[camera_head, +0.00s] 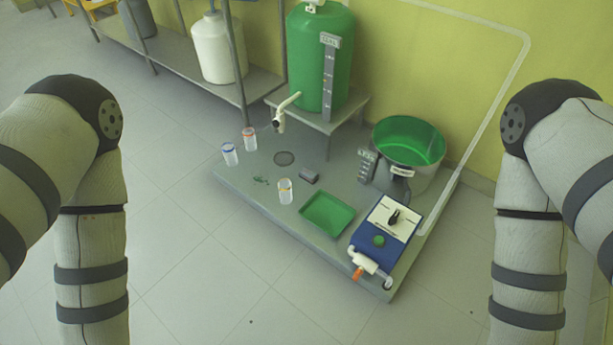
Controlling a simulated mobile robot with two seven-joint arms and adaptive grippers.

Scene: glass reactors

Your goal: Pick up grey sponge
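A small dark grey block, which looks like the grey sponge (309,176), lies on the grey platform (255,195) near its middle. It sits just behind and to the right of a clear cup with a yellow band (285,191). Nothing covers it. Both of my arms show at the left and right edges, bent downward, well apart from the platform's objects. Both grippers are below the picture and out of sight.
A green tray (327,213), a blue control box (384,235) and a green-lined bucket (408,148) stand to the right. Two cups (230,154) (249,139) stand at the left. A green tank (305,60) with a tap (281,121) stands behind. Floor in front is clear.

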